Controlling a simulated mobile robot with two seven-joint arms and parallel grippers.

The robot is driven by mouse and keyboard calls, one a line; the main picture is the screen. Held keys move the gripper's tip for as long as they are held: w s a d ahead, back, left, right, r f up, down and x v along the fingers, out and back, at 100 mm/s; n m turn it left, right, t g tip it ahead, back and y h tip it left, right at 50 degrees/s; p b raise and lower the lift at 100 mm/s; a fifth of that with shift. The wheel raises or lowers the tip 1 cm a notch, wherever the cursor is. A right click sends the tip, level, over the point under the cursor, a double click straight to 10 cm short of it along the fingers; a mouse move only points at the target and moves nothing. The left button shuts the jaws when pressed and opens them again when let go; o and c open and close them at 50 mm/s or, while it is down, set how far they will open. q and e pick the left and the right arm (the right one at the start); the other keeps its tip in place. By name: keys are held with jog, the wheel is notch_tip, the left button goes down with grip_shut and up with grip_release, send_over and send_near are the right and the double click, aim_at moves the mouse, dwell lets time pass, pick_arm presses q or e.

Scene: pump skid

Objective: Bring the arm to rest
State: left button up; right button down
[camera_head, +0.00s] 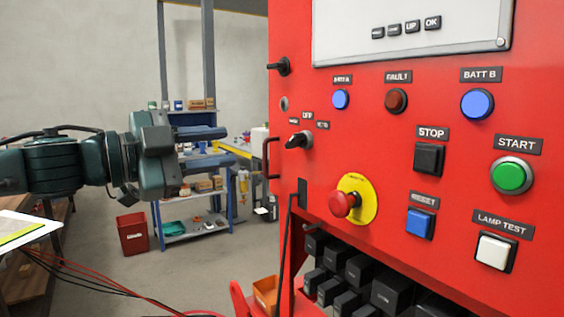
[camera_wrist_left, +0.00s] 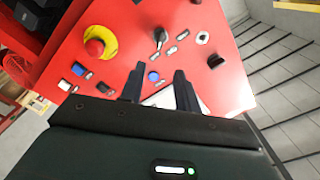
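My left arm comes in from the left in the head view, and its gripper (camera_head: 218,147) points right toward the red panel (camera_head: 380,155). Its two dark fingers are apart with nothing between them. The left wrist view also shows the open gripper (camera_wrist_left: 160,82), with the red panel beyond and a blue lamp (camera_wrist_left: 153,76) seen between the fingers. The fingertips look apart from the panel, though the exact distance is hard to tell. My right gripper is not in view.
The panel carries a red emergency stop (camera_head: 344,203) on a yellow plate, a green START button (camera_head: 510,176), a black STOP button (camera_head: 429,158) and a selector knob (camera_head: 299,140). Red and black cables (camera_head: 110,292) run low at left. A shelf cart (camera_head: 190,225) and red bin (camera_head: 133,233) stand behind.

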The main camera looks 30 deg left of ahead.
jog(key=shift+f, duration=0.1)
